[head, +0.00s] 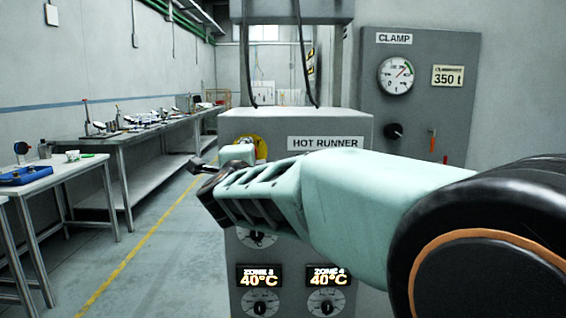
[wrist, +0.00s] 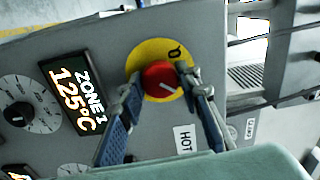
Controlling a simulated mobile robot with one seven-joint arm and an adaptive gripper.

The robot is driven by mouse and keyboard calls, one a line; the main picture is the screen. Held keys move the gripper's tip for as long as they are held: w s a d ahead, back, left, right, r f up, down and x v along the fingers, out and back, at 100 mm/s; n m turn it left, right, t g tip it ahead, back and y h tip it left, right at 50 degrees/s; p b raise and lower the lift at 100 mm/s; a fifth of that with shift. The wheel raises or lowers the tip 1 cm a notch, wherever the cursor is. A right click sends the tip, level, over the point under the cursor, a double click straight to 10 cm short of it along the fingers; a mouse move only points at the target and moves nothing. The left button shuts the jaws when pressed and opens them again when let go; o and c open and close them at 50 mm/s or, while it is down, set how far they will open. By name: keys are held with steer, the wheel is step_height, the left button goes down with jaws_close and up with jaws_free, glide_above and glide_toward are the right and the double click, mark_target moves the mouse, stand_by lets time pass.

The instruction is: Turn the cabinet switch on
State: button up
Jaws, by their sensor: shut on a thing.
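The cabinet (head: 360,130), labelled HOT RUNNER, stands in front of me. Its switch is a red knob (wrist: 158,74) on a round yellow plate (wrist: 148,50); a strip of the yellow plate shows in the head view (head: 262,148). A light pointer line shows on the knob, and a dark mark is printed on the plate. My gripper (wrist: 160,84) has one finger on each side of the knob and is shut on it. In the head view my gripper (head: 222,172) is at the cabinet's upper left, and my arm hides much of the front.
Zone displays (wrist: 72,92) and dials (wrist: 24,108) sit beside the switch on the panel. A clamp panel (head: 455,70) with gauge and lever stands at the back right. Workbenches (head: 130,134) line the left wall. The floor aisle (head: 150,225) is clear.

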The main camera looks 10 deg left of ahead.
steer(key=shift+m+b, duration=0.3)
steer(key=shift+m, duration=0.3)
steer(key=o, duration=1.2)
steer(key=shift+c, duration=0.2)
steer(key=v, duration=0.7)
steer(key=shift+s, duration=0.3)
